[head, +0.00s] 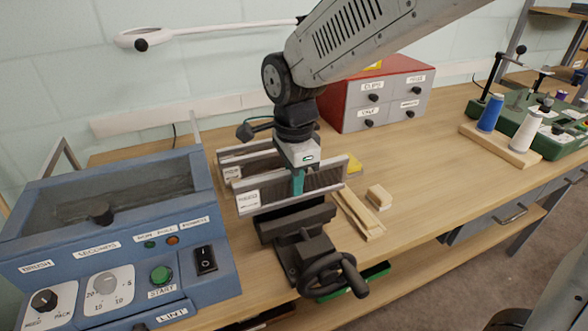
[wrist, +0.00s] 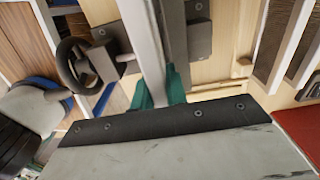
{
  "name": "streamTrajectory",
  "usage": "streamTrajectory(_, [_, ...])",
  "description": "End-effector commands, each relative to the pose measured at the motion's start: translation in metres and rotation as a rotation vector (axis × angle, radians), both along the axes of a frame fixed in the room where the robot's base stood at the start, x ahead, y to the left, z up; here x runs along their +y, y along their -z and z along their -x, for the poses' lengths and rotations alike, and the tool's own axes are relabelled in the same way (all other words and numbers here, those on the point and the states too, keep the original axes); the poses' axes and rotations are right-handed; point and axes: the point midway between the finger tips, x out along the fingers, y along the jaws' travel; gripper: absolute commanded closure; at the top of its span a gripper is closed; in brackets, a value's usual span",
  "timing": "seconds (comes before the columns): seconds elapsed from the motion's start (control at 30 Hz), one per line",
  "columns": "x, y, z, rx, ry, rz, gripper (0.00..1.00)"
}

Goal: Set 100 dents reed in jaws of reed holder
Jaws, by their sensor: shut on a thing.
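My gripper (head: 298,184) has teal fingers shut on the upper edge of a long metal-framed reed (head: 325,179) with a white label at its left end. The label's print is too small to read surely. The fingers also show in the wrist view (wrist: 160,96), gripping the reed's pale rail (wrist: 142,40). The reed holder (head: 292,222) is a dark vise with long jaws and a handwheel (head: 333,276). The reed stands upright right over the jaws, along their length. I cannot tell whether its lower edge is between them. The handwheel is at left in the wrist view (wrist: 85,65).
Another labelled reed (head: 232,172) stands just behind. A blue lint machine (head: 110,240) is at left, and a red-topped drawer cabinet (head: 385,97) is behind. Wood blocks (head: 379,197) lie right of the vise. Thread cones (head: 490,113) stand far right.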

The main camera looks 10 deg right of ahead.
Motion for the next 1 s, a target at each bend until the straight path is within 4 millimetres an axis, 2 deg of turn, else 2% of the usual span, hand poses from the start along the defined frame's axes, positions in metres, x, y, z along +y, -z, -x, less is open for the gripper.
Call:
streamTrajectory(0.5, [-0.001,0.035,0.0,0.0,0.001,0.0,1.0])
streamTrajectory(1.0, [-0.001,0.039,0.0,-0.001,0.001,0.0,1.0])
